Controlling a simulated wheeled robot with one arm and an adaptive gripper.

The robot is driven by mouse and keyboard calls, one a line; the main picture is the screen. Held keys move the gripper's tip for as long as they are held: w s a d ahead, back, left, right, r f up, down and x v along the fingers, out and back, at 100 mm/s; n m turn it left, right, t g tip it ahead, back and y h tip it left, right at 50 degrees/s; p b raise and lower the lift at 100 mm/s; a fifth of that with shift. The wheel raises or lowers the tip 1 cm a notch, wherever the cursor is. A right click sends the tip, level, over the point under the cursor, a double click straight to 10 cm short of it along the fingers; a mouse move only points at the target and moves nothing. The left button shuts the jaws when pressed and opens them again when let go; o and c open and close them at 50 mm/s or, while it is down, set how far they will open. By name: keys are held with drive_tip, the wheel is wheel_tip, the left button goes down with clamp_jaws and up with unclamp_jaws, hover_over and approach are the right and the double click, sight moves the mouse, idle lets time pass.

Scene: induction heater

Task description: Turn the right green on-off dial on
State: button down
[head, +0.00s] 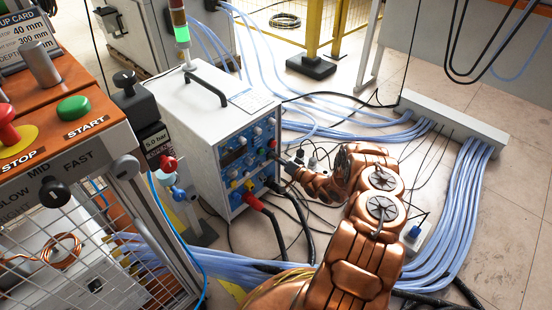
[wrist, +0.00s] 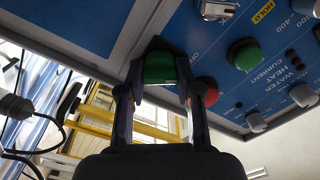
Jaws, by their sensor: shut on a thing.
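The heater unit's blue control panel (head: 236,168) faces my arm in the head view. In the wrist view the panel (wrist: 285,85) fills the upper right. A green dial (wrist: 160,68) sits between the fingertips of my gripper (wrist: 161,76), one finger on each side, and the gripper is shut on it. The word OFF is printed on the panel close by. In the head view my gripper (head: 284,162) is at the panel's right edge, and the dial it holds is hidden there.
A second green knob (wrist: 244,54) and a red one (wrist: 205,90) are close to my fingers. Black cables (head: 284,222) hang below the panel. Blue hoses (head: 465,200) run over the floor at right. An orange control desk (head: 50,95) stands at left.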

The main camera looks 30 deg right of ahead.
drive_tip(key=m, duration=0.4)
drive_tip(key=shift+m, duration=0.3)
drive_tip(key=m, duration=0.3)
drive_tip(key=shift+d+f+m, duration=0.1)
drive_tip(key=shift+m, duration=0.2)
drive_tip(key=m, duration=0.4)
drive_tip(key=shift+f, duration=0.1)
drive_tip(key=shift+m, duration=1.9)
drive_tip(key=c, duration=0.8)
unclamp_jaws()
drive_tip(key=shift+o, duration=0.2)
